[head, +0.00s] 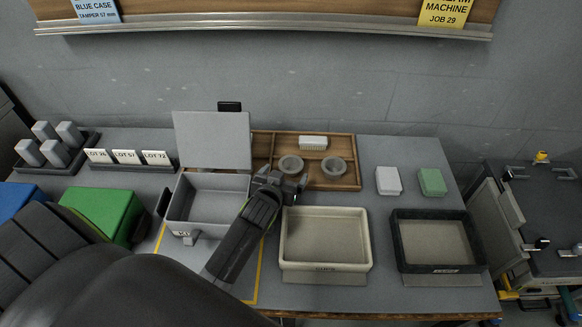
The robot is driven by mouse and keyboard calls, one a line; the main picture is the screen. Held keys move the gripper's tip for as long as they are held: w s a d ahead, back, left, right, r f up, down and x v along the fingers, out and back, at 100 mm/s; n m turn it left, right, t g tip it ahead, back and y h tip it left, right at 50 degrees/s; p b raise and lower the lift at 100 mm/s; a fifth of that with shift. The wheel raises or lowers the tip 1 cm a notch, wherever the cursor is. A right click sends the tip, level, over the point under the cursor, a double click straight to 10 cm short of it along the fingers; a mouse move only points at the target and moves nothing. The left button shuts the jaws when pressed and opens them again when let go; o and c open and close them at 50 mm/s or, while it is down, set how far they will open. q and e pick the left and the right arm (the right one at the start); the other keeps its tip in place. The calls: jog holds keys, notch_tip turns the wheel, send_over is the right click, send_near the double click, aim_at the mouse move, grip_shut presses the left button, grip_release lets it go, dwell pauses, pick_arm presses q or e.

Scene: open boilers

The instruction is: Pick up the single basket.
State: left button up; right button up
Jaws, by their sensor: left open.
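Two round grey baskets sit side by side in the wooden tray at the back: a left basket (291,164) and a right basket (333,166). They look alike, and I cannot tell which is the single one. My left gripper (291,181) is open, just in front of the left basket at the tray's front edge. It appears empty. Whether it touches the basket is unclear. The wooden tray (345,182) also holds a white ribbed block (313,143). My right gripper is not in view.
A grey open case (178,205) with raised lid (212,140) stands left of the gripper. A cream bin (368,240) and black bin (398,240) stand in front. White (388,181) and green (432,182) blocks lie right. Green (105,212) and blue (14,198) cases sit left.

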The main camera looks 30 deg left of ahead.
aim_at(293, 162)
pick_arm(q)
jog(key=x, duration=0.5)
jog(key=shift+w, duration=0.1)
jog(key=c, duration=1)
